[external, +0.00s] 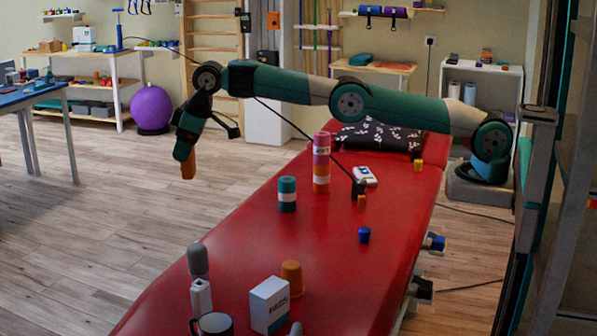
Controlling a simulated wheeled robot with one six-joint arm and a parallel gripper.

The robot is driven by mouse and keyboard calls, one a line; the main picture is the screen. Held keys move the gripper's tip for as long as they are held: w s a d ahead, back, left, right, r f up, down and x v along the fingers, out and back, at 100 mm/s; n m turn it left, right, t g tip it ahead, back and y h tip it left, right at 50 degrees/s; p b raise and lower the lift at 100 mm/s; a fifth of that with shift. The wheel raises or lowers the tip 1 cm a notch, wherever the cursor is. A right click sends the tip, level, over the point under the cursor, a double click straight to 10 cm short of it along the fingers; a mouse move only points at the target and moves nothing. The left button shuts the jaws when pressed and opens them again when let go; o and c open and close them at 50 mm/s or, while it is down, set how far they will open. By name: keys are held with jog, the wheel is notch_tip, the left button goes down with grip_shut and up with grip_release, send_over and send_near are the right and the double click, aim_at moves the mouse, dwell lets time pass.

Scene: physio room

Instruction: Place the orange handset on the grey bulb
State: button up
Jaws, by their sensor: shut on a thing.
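My gripper (184,153) is at the left end of my outstretched arm, pointing down. It is shut on an orange block-like piece, which I take for the orange handset (188,168); its lower part sticks out below the jaws. It hangs in the air, seen against the floor left of the red couch. A grey rounded piece (197,261), perhaps the grey bulb, stands near the couch's left edge, behind a white bottle-like thing (201,297) that hides its foot. It is well below my gripper in the picture. Another grey piece (296,328) is cut off at the bottom.
The red couch (330,260) holds a white box (269,305), an orange cup (291,277), a dark mug (214,324), a green roll (287,194), a pink-orange stack (321,163), a blue piece (364,235) and a pillow (378,137). Its middle is mostly clear.

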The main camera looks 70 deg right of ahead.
jog(key=shift+f+b, duration=0.5)
jog(key=shift+f, duration=8.8)
jog(key=shift+f, duration=0.2)
jog(key=o, duration=1)
